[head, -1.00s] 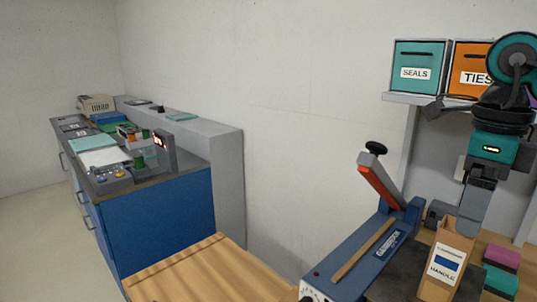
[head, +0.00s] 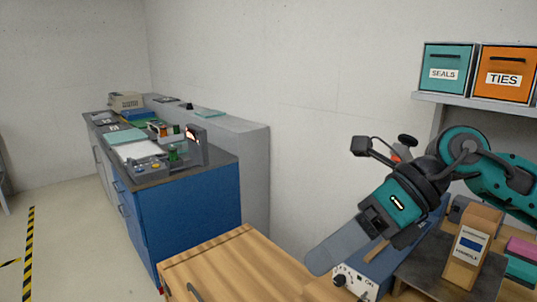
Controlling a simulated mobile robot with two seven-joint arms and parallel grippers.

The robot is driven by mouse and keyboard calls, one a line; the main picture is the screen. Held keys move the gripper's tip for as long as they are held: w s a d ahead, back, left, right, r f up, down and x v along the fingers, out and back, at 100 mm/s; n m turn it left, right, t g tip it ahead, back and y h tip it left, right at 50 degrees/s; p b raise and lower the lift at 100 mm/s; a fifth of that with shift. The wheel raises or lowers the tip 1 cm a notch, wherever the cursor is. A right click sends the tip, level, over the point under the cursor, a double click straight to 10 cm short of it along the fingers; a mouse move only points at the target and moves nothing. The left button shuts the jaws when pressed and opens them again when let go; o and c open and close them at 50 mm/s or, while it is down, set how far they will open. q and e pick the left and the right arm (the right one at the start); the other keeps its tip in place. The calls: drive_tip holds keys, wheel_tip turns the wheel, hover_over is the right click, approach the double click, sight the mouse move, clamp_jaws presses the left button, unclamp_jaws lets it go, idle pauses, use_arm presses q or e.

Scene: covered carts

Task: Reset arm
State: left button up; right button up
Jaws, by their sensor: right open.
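My right arm comes in from the right edge. Its teal and dark gripper (head: 328,252) points down and to the left, with its grey fingers over the front end of the blue sealing machine (head: 378,275). The fingers are open with nothing seen between them, though they overlap from this side. The gripper and arm hide much of the machine and its lever. The brown box with a white and blue label (head: 473,246) stands on a dark mat to the right, apart from the gripper. My left gripper is out of view.
A wooden cart top (head: 235,270) lies left of the gripper. A teal SEALS bin (head: 445,84) and an orange TIES bin (head: 504,88) sit on a wall shelf. A blue cabinet (head: 190,215) with equipment stands at left. Pink and teal blocks (head: 521,268) lie right of the box.

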drive_tip(key=a+r+m+t+y, duration=0.6)
drive_tip(key=a+r+m+y, duration=0.2)
drive_tip(key=m+y, duration=0.3)
drive_tip(key=w+d+f+m+t+h, duration=0.5)
drive_tip(key=m+t, duration=0.3)
drive_tip(key=m, duration=0.3)
drive_tip(key=w+d+f+m+t+h, duration=0.2)
drive_tip(key=d+f+m+t+h, duration=0.15)
drive_tip(key=m+t+h, duration=0.5)
drive_tip(key=d+f+m+g+h, duration=0.5)
drive_tip(key=f+m, duration=0.3)
drive_tip(key=f, duration=0.1)
drive_tip(key=s+d+f+m+g+h, duration=0.1)
drive_tip(key=s+d+f+m+g, duration=0.2)
drive_tip(key=s+f+g, duration=0.55)
drive_tip(key=s+d+f+m+g+h, duration=0.2)
drive_tip(key=s+d+f+m+g, duration=0.15)
drive_tip(key=s+f, duration=0.9)
drive_tip(key=w+a+f+n+t+y, duration=0.1)
drive_tip(key=w+a+f+t+y, duration=0.1)
drive_tip(key=w+f+t, duration=0.4)
drive_tip(key=shift+a+f, duration=0.75)
drive_tip(key=shift+f, duration=0.2)
drive_tip(key=shift+t, duration=0.25)
